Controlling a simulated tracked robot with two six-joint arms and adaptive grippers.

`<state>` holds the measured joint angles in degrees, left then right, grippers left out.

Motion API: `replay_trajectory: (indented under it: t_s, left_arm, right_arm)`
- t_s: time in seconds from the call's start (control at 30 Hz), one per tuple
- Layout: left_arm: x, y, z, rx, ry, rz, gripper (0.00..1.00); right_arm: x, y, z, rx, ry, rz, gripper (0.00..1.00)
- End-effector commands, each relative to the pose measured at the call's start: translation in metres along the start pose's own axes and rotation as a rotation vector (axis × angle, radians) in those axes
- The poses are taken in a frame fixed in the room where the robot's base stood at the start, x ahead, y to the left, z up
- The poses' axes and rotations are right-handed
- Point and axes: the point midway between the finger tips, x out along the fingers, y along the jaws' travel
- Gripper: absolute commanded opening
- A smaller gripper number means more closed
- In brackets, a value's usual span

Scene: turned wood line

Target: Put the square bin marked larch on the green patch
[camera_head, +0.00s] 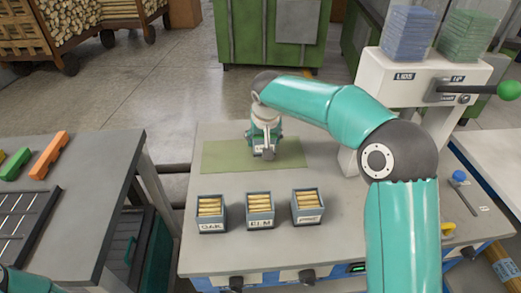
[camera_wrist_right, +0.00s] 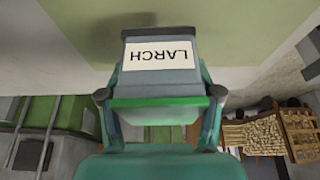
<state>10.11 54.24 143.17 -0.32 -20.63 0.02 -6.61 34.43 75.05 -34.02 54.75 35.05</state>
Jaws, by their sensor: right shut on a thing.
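The green patch (camera_head: 222,156) lies flat on the grey table, behind a row of bins. My right gripper (camera_head: 265,152) is over the middle of the patch, pointing down. In the right wrist view it is shut on the square bin marked larch (camera_wrist_right: 160,35), whose white label reads LARCH upside down. The green patch also shows there (camera_wrist_right: 235,25), with a dark shadow beside the bin. In the head view the bin is mostly hidden by the gripper. I cannot tell whether it touches the patch. My left gripper is out of view.
Bins marked OAK (camera_head: 211,213), ELM (camera_head: 259,210) and a third with an unclear label (camera_head: 307,206) stand in front of the patch, filled with wood pieces. A white lids dispenser (camera_head: 415,78) stands at the right rear. A side table (camera_head: 85,165) is at left.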

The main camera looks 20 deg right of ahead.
Motion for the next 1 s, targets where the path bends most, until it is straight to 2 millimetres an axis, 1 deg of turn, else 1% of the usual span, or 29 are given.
replay_trajectory:
  t_s: [0.1,0.23,0.6,0.63,0.7,0.77,0.8,1.0]
  left_arm:
    - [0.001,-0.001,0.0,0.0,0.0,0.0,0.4]
    - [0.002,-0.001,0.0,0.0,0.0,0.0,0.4]
    - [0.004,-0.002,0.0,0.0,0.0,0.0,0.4]
    - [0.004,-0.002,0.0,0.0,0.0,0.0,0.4]
    - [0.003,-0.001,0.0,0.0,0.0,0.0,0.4]
    - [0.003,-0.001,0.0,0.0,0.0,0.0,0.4]
    - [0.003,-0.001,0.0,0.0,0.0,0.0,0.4]
    - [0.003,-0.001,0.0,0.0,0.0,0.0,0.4]
  right_arm:
    - [0.017,0.0,0.008,-0.001,-0.004,0.001,0.23]
    - [0.031,0.0,0.013,-0.001,-0.002,0.001,0.23]
    - [0.036,0.0,0.015,0.0,-0.001,0.0,0.23]
    - [0.036,0.0,0.015,0.0,-0.002,0.0,0.66]
    - [0.035,0.0,0.015,-0.001,-0.002,0.0,0.77]
    - [0.035,0.0,0.015,-0.001,-0.002,0.0,0.87]
    - [0.035,0.0,0.015,-0.001,-0.002,0.0,0.89]
    - [0.035,-0.001,0.015,-0.001,-0.002,0.0,0.89]
